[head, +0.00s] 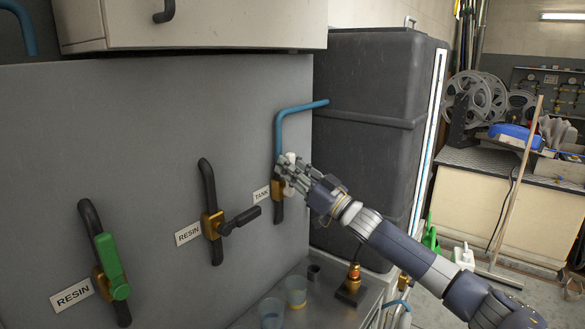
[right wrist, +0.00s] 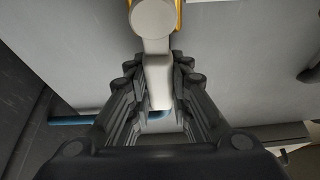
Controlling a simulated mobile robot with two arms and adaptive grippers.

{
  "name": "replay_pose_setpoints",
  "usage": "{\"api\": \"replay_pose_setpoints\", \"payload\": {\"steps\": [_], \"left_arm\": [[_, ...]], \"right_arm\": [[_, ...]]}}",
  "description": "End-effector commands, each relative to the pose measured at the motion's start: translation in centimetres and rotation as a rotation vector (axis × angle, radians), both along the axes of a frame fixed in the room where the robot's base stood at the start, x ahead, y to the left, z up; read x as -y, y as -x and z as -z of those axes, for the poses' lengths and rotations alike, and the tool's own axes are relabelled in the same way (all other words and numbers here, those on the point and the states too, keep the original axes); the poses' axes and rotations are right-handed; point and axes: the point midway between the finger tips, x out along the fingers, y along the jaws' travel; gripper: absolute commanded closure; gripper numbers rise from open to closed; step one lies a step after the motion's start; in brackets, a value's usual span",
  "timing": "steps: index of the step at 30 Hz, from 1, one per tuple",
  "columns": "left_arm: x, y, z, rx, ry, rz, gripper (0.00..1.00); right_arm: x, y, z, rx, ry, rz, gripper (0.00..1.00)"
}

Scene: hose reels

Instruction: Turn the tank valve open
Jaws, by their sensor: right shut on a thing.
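The tank valve has a white handle (head: 290,157) and a brass body (head: 276,188) on a blue pipe (head: 278,135), beside the TANK label (head: 262,194) on the grey panel. My right gripper (head: 290,177) is at this valve and covers much of it. In the right wrist view, the white handle (right wrist: 157,78) lies between the fingers of the right gripper (right wrist: 154,66), which are shut on it. The handle's round hub (right wrist: 153,18) shows at the top of that view. My left gripper is not in view.
Two RESIN valves, one with a black handle (head: 240,221) and one with a green handle (head: 112,267), are to the left. A dark tank (head: 370,120) stands right of the panel. Clear cups (head: 296,291) and a brass-topped fitting (head: 353,280) sit on the bench below.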

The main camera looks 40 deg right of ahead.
Motion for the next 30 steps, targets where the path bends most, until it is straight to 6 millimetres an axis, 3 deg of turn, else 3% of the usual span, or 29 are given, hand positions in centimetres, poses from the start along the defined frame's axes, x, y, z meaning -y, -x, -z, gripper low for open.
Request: {"api": "replay_pose_setpoints", "payload": {"steps": [18, 19, 21, 30], "left_arm": [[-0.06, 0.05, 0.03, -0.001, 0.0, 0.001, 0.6], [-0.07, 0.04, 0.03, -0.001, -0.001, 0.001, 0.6], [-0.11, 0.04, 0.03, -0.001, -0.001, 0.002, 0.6], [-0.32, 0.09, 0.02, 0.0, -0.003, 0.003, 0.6]], "right_arm": [[-0.39, 0.06, 0.22, 0.009, 0.046, 0.0, 1.0], [-0.38, 0.06, 0.23, 0.009, 0.046, 0.0, 0.79], [-0.37, 0.06, 0.22, 0.009, 0.046, 0.0, 0.63], [-0.32, 0.07, 0.09, 0.011, 0.042, 0.0, 0.6]]}}
